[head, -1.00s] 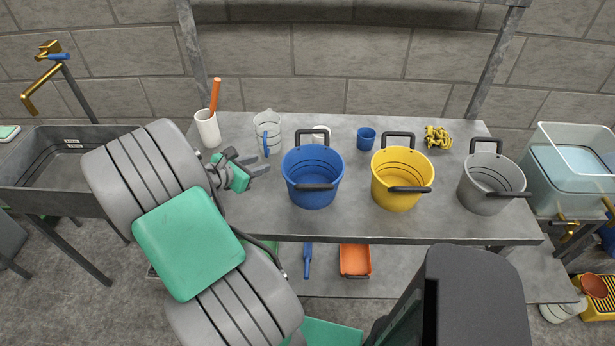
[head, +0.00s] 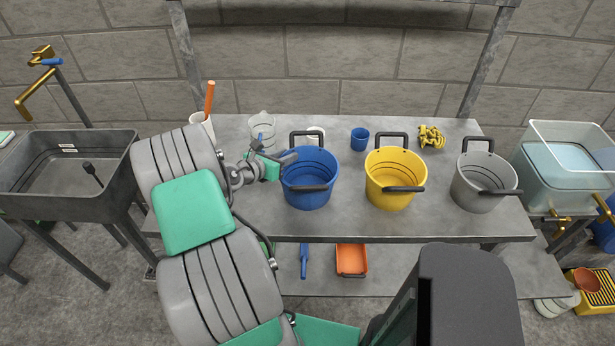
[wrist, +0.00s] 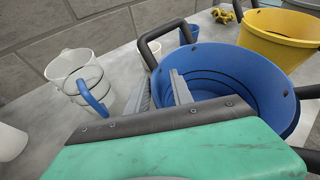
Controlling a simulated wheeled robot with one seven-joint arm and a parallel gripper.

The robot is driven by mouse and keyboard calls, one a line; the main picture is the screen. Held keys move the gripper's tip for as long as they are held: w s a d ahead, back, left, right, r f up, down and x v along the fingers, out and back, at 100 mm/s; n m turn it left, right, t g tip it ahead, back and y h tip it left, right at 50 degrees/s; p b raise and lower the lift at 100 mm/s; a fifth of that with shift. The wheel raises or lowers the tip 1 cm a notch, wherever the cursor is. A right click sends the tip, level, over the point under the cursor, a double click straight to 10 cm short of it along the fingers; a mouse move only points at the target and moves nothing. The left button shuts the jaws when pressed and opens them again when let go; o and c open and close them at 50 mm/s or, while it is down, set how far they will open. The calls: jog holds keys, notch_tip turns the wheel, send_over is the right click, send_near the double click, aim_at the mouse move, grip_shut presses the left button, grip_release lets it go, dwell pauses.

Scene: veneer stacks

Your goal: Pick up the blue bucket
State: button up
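The blue bucket (head: 308,195) stands upright on the grey table, with a black handle loop at its back and another at its front. It fills the middle of the wrist view (wrist: 225,75), where I look down into it. My gripper (head: 290,157) is at the bucket's left rim. In the wrist view the two grey fingers (wrist: 161,90) are apart, close to the rim on its near left side. I cannot tell whether they touch it. The bucket is not lifted.
A yellow bucket (head: 395,192) and a grey bucket (head: 482,192) stand to the right. A clear jug (wrist: 84,78) with a blue handle is left of my gripper. A blue cup (head: 360,139) and yellow item (head: 431,137) lie behind. The table front (head: 400,225) is clear.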

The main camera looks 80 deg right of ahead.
grip_shut()
dwell(1.2)
